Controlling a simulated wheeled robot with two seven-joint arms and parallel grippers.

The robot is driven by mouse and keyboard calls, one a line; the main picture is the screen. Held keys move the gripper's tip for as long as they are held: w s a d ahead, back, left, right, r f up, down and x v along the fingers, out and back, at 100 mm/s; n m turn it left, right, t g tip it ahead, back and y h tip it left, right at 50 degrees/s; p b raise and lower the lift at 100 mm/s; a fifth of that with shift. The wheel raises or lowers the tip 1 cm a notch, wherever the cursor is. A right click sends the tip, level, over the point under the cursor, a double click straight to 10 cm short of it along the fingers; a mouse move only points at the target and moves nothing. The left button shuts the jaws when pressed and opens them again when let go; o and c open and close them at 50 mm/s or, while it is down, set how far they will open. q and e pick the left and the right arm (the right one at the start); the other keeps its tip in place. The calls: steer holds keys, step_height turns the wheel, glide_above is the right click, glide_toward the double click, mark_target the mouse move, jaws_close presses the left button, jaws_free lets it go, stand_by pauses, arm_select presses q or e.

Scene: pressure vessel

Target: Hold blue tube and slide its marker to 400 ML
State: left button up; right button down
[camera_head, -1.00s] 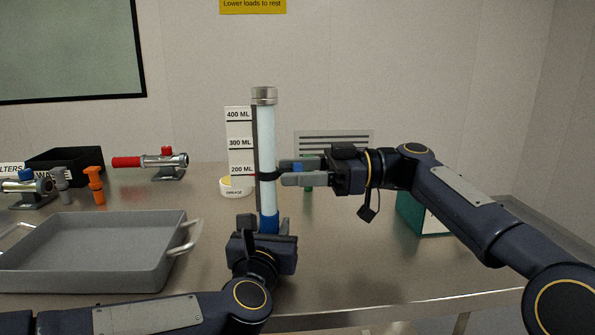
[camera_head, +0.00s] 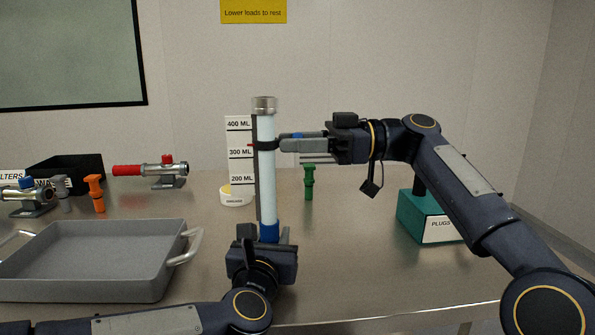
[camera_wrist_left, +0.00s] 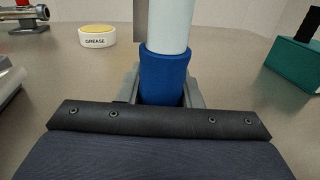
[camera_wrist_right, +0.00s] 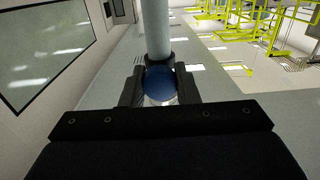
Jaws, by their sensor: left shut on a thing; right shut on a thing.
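The blue tube (camera_head: 267,190) stands upright, a pale cylinder with a metal cap and a blue base (camera_wrist_left: 165,78). My left gripper (camera_head: 265,240) is shut on the blue base. The black marker (camera_head: 266,145) is a ring around the tube with a small red pointer on its left side. The pointer is a little above the 300 ML line of the white scale (camera_head: 240,135), well below 400 ML. My right gripper (camera_head: 282,143) comes from the right and is shut on the marker.
A grey tray (camera_head: 95,290) is at the front left. A grease pot (camera_head: 236,196) is behind the tube. A green plug (camera_head: 309,182) and a teal plugs box (camera_head: 420,222) are to the right. A red-handled valve (camera_head: 150,170) and an orange plug (camera_head: 96,192) are at the back left.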

steer(key=shift+d+r, duration=0.1)
steer(key=shift+r, duration=1.35)
arm_select(q)
steer(key=shift+f, duration=0.1)
arm_select(e)
steer(key=c, duration=1.1)
jaws_free()
steer(key=d, duration=1.2)
arm_select(q)
steer(key=o, duration=1.2)
